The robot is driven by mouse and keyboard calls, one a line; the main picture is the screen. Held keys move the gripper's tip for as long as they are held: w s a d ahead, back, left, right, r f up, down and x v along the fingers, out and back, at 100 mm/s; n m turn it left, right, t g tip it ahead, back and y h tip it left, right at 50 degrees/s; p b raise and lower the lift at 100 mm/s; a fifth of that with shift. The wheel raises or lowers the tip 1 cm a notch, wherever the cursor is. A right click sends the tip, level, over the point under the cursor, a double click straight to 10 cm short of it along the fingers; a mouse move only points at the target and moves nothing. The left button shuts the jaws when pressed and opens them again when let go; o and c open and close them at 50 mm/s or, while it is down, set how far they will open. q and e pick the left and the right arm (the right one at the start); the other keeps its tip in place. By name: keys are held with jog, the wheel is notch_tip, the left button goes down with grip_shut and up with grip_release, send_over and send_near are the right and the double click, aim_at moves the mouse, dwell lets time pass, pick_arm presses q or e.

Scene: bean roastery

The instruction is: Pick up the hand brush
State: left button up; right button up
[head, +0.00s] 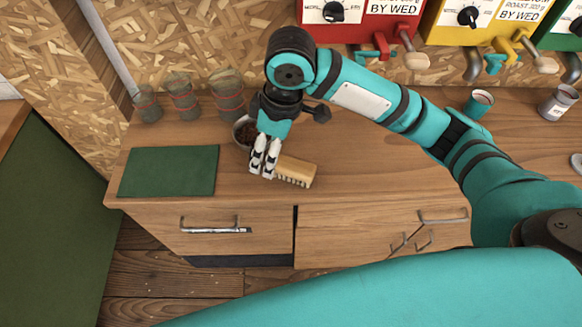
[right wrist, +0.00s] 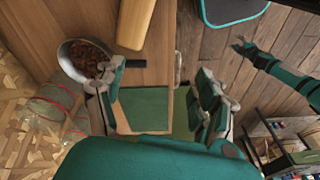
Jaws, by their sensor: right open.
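The hand brush (head: 296,169) lies on the wooden counter, its pale wooden back up and its bristles toward the front edge. Its wooden back also shows at the top of the right wrist view (right wrist: 135,22). My right gripper (head: 264,158) is just left of the brush, pointing down, and hides a little of its left end. In the right wrist view its two fingers (right wrist: 158,98) are wide apart with nothing between them. A teal arm with a small gripper (right wrist: 241,46), seemingly my left, shows far off in that view, too small to read.
A metal bowl of dark beans (head: 240,136) stands behind my right gripper; it also shows in the right wrist view (right wrist: 68,68). A green mat (head: 168,171) lies to the left.

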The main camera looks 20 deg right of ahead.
notch_tip(320, 180, up, 6)
jog(key=h, duration=0.2)
send_over(291, 164)
jog(key=shift+m+g, duration=0.3)
jog(key=shift+m, duration=0.1)
notch_tip(291, 164, down, 12)
jog(key=shift+d+r+p, duration=0.15)
jog(key=shift+r+p, duration=0.1)
jog(key=shift+p, duration=0.65)
notch_tip(291, 164, down, 5)
jog(key=shift+r+p, duration=0.15)
jog(key=shift+p, duration=0.6)
jog(key=shift+f, duration=0.4)
